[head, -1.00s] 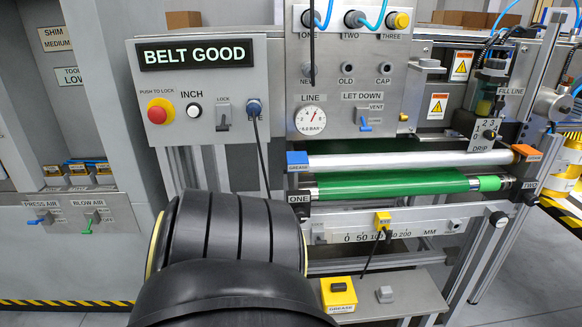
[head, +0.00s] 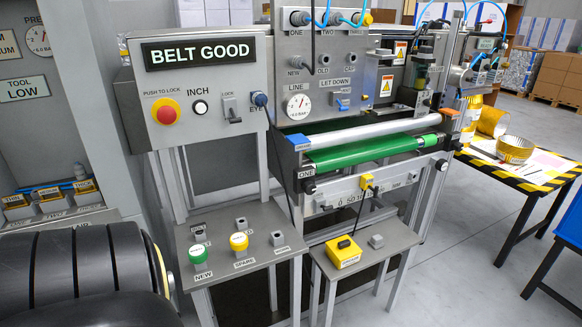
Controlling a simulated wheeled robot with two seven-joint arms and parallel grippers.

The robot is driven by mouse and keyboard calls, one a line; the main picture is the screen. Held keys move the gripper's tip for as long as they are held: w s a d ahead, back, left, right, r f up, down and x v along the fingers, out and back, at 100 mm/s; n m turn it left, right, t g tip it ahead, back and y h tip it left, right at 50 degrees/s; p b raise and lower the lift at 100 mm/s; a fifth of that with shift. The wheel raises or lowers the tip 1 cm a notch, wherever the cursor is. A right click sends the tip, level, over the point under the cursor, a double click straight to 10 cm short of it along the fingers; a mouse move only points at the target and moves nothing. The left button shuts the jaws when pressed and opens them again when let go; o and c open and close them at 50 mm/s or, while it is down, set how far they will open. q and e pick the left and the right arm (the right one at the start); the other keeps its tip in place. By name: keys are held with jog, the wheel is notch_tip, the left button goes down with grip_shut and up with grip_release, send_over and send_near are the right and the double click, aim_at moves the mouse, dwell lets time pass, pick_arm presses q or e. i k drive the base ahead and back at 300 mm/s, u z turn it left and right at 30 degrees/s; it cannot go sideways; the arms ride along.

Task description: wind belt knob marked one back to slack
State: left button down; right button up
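The belt knob marked ONE (head: 309,187) is a small dark knob at the near left corner of the belt frame, just under its ONE label. The green belt (head: 370,152) runs to the right from there, below a pale roller (head: 365,131). A second dark knob (head: 441,165) sits at the far right end of the frame. The display (head: 200,53) reads BELT GOOD. Neither of my grippers is in view; only a black ribbed part of my arm shows at lower left. Nothing touches the knob marked ONE.
A grey shelf (head: 262,255) with green and yellow caps stands in front at left of the belt. A yellow box (head: 343,252) sits on a lower stand beside it. The floor in the right foreground is clear.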

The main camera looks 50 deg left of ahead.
aim_at(308, 187)
jog(key=u, duration=1.85)
